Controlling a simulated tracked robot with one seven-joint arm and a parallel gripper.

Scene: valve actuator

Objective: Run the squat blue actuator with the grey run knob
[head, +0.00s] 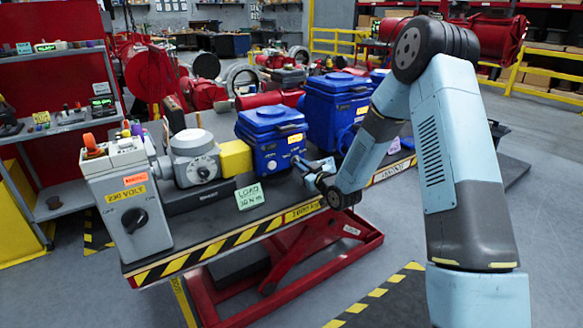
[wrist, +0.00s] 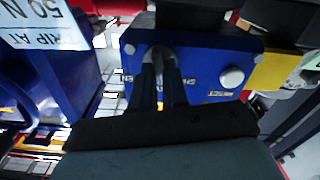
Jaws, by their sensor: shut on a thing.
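The squat blue actuator (head: 270,140) stands on the lift table, between a yellow coupling and a taller blue actuator. Its front fills the middle of the wrist view (wrist: 205,50), where its lettering is upside down. My gripper (head: 304,166) reaches its front face from the right. In the wrist view my gripper (wrist: 161,62) has both fingers close together on a grey knob on that face. The fingers hide most of this knob, so its pointer position cannot be read. A pale round knob (wrist: 232,77) sits apart from the fingers on the same face.
The taller blue actuator (head: 335,108) stands close on the right, with a white label (wrist: 45,25) in the wrist view. The yellow coupling (head: 236,158) joins a grey unit. A grey box marked 230 volt (head: 127,205) stands at the table's left end. A LOAD note (head: 250,196) is in front.

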